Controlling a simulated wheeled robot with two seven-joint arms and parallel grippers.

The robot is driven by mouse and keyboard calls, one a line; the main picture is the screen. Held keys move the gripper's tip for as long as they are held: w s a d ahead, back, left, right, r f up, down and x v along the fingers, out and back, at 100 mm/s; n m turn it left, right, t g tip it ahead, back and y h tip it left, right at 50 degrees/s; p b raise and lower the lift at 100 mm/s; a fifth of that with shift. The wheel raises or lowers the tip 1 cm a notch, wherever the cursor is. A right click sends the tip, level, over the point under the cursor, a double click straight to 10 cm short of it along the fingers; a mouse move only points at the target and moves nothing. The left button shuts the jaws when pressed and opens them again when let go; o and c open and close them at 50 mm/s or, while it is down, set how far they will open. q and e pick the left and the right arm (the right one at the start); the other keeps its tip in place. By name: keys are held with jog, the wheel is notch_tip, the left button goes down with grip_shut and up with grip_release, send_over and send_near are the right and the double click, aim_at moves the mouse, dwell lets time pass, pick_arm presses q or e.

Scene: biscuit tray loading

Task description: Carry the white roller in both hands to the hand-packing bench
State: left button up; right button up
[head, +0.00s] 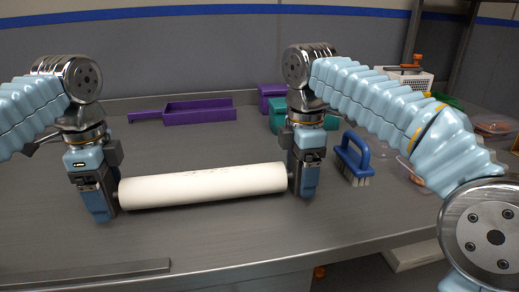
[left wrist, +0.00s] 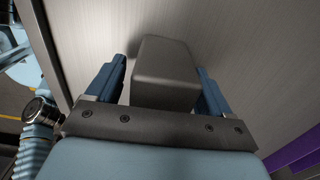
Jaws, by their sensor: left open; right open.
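The white roller (head: 205,186) lies level across the steel worktop, with faint marks along its top. Its short dark ends show at the left and right. My left gripper (head: 101,212) points down at the roller's left end, its jaws open. My right gripper (head: 303,190) points down at the roller's right end, also open. Whether the roller's ends sit between the fingers is hidden. In the left wrist view, the two blue fingers of my left gripper (left wrist: 165,85) stand apart with a dark grey block between them; no white roller shows there. The hand-packing bench cannot be identified.
A purple scoop-like tray (head: 200,111) lies behind the roller. A purple box (head: 270,93) and a teal one (head: 277,113) stand near the wall. A blue brush (head: 354,158) stands right of my right gripper. A grey metal bar (head: 90,273) lies at the front left.

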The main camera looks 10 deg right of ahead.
pick_arm(q)
notch_tip(320, 180, up, 6)
jog(key=shift+d+r, duration=0.1)
jog(key=shift+r, duration=0.15)
pick_arm(e)
jog(key=shift+r, duration=3.75)
pick_arm(q)
jog(key=shift+r, duration=0.1)
